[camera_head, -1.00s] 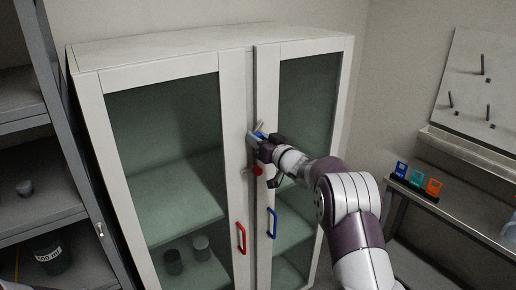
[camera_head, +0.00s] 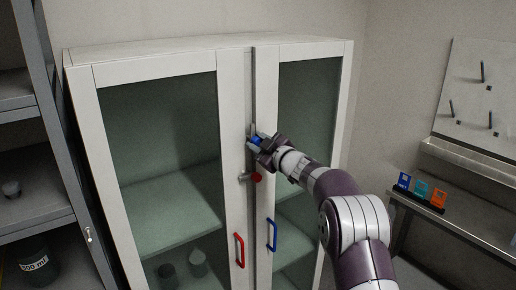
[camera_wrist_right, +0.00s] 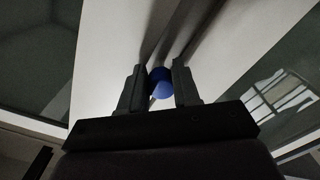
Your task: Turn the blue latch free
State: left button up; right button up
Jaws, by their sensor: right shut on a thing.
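The blue latch (camera_head: 256,141) is on the white cabinet (camera_head: 232,80), near the seam between its two doors. My right gripper (camera_head: 256,138) is at the latch with its fingers closed around the blue knob. In the right wrist view the blue knob (camera_wrist_right: 161,84) sits between the two dark fingers (camera_wrist_right: 159,90); the rest of the latch is mostly hidden. A red-knobbed latch (camera_head: 256,177) is just below the gripper. My left gripper is not in view.
A red handle (camera_head: 240,250) is on the left door and a blue handle (camera_head: 272,235) on the right door. A grey shelf rack (camera_head: 55,130) stands at left. A bench (camera_head: 470,225) with coloured cards (camera_head: 421,190) is at right.

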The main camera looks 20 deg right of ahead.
jog(key=shift+o, duration=0.2)
jog(key=shift+r+n, duration=0.2)
jog(key=shift+n, duration=0.4)
jog(key=shift+b, duration=0.3)
jog(key=o, duration=1)
jog(key=shift+a, duration=0.1)
jog(key=shift+c, duration=0.2)
jog(key=shift+s+a, duration=0.1)
jog(key=shift+a, duration=0.05)
jog(key=shift+f, duration=0.1)
jog(key=shift+d, duration=0.2)
